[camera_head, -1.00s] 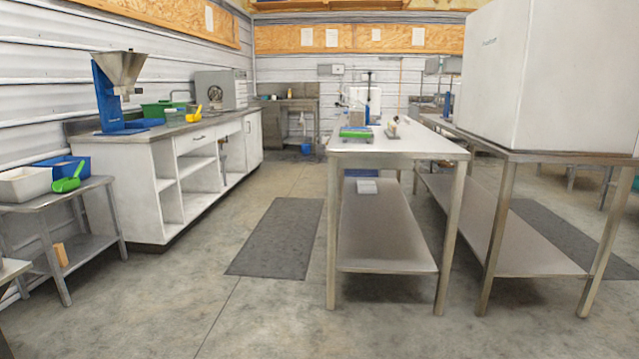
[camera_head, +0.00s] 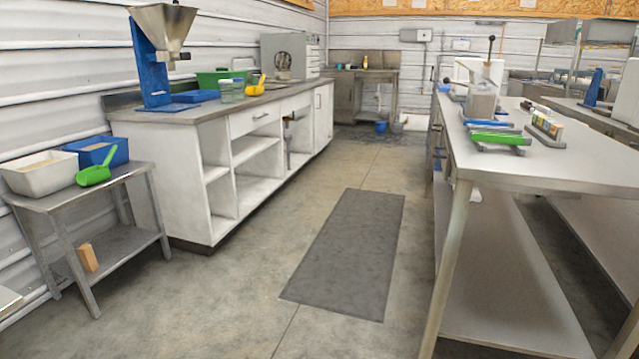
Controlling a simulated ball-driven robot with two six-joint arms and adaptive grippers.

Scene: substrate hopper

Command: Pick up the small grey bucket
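I cannot make out a small grey bucket for certain in the head view. A pale, whitish open tub (camera_head: 22,181) stands on the low metal side table at the left, filled with light material. A blue bin (camera_head: 103,151) and a green scoop (camera_head: 97,172) are beside it. A small blue bucket (camera_head: 381,127) is on the floor at the far end. Neither of my grippers is in view.
A white counter (camera_head: 180,165) with a hopper (camera_head: 160,28) on a blue stand runs along the left wall. A metal worktable (camera_head: 560,175) stands at the right. The floor aisle between them, with a dark mat (camera_head: 350,250), is clear.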

